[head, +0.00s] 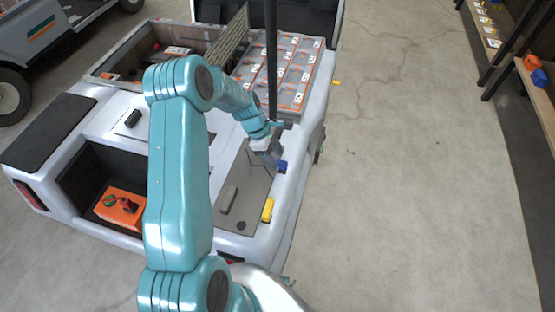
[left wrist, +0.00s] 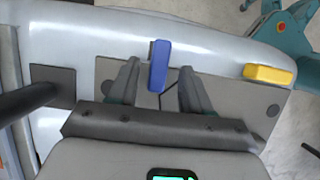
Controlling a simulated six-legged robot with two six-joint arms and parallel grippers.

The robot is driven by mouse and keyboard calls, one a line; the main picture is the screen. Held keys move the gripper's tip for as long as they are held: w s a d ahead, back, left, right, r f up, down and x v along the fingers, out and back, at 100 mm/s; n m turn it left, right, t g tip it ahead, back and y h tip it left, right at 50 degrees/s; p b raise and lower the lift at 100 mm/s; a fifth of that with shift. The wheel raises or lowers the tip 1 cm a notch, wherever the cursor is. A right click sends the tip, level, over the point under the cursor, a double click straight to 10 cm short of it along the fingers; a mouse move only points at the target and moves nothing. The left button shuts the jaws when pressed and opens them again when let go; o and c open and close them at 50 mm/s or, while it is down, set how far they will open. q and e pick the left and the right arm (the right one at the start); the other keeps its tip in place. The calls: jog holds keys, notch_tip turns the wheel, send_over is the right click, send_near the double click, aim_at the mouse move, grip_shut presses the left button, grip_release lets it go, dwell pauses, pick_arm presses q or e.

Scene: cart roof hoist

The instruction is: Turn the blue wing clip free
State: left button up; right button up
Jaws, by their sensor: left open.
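The blue wing clip (head: 282,167) sits on the edge of a grey plate on the white cart's rear deck. In the left wrist view the blue clip (left wrist: 159,65) stands between the two fingers of my left gripper (left wrist: 156,85), with a gap on each side. My left gripper (head: 272,158) is open, its jaws around the clip without visibly touching it. A yellow wing clip (head: 267,210) sits nearer on the same plate edge, and it also shows in the left wrist view (left wrist: 267,74). My right gripper is not in view.
A dark upright post (head: 272,60) stands just behind my left gripper. Battery modules (head: 285,70) fill the bay beyond. An orange box (head: 120,208) lies in the left recess. Shelves (head: 535,85) stand at the far right, with clear floor between.

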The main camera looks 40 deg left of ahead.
pick_arm(q)
jog(key=shift+x, duration=1.3)
grip_shut()
